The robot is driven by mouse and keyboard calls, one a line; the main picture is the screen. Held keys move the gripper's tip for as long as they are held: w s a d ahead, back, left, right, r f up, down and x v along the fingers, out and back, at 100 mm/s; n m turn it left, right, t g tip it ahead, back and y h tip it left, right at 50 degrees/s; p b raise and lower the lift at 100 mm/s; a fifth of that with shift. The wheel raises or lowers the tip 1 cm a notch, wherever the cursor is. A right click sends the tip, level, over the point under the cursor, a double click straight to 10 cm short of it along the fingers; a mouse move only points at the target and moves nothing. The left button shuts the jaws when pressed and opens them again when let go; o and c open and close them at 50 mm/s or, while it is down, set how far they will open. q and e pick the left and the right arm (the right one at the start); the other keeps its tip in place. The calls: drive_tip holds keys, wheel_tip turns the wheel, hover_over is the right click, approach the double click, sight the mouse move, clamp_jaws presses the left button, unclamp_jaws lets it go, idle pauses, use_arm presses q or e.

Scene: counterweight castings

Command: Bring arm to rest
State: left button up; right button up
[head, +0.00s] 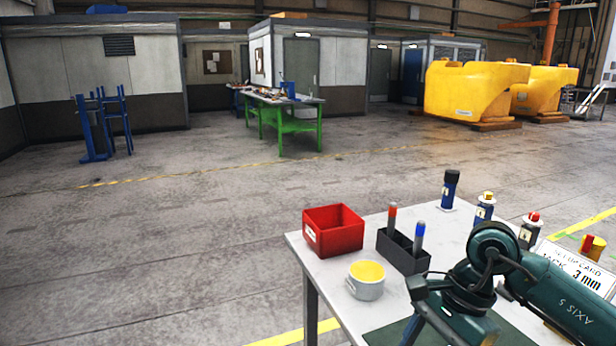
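My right arm comes in from the lower right, dark green and bent, over the right part of the grey table (322,268). My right gripper (428,322) hangs low over the table at the bottom edge of the head view. Its fingertips are partly cut off and partly hidden, so I cannot tell whether it is open or shut, and I see nothing held in it. My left arm and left gripper are not in view.
On the table stand a red bin (333,232), a yellow-topped pot (366,281), a black holder (402,252) with red and blue markers, a dark torch-like cylinder (450,189) and small bottles (484,209). Yellow castings (470,92) stand far off; floor left of the table is clear.

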drive_tip(key=s+a+r+m+y+b, duration=0.1)
drive_tip(key=s+a+m+y, duration=0.2)
drive_tip(key=a+m+y, duration=0.4)
drive_tip(key=s+a+r+m+y, duration=0.1)
drive_tip(key=s+a+m+y, duration=0.1)
drive_tip(key=a+m+y, duration=0.5)
drive_tip(key=w+d+f+m+t+h+b, duration=0.1)
drive_tip(key=w+d+f+m+t+h, duration=0.2)
drive_tip(key=m+t, duration=0.5)
drive_tip(key=d+f+m+t+h, duration=0.15)
drive_tip(key=f+m+t, duration=0.3)
drive_tip(key=m, duration=0.75)
drive_tip(key=w+d+f+m+t+h+b, duration=0.15)
drive_tip(key=f+m+t+h, duration=0.35)
drive_tip(key=m, duration=0.5)
drive_tip(key=s+d+f+m+g+h, duration=0.2)
drive_tip(key=s+f+m, duration=0.3)
drive_tip(key=f, duration=0.3)
drive_tip(key=s+d+f+m+g+h, duration=0.3)
drive_tip(key=s+f+m+g, duration=0.1)
drive_tip(key=f, duration=0.5)
drive_tip(key=s+m, duration=0.1)
drive_tip(key=m, duration=0.1)
drive_tip(key=shift+s+m, duration=0.4)
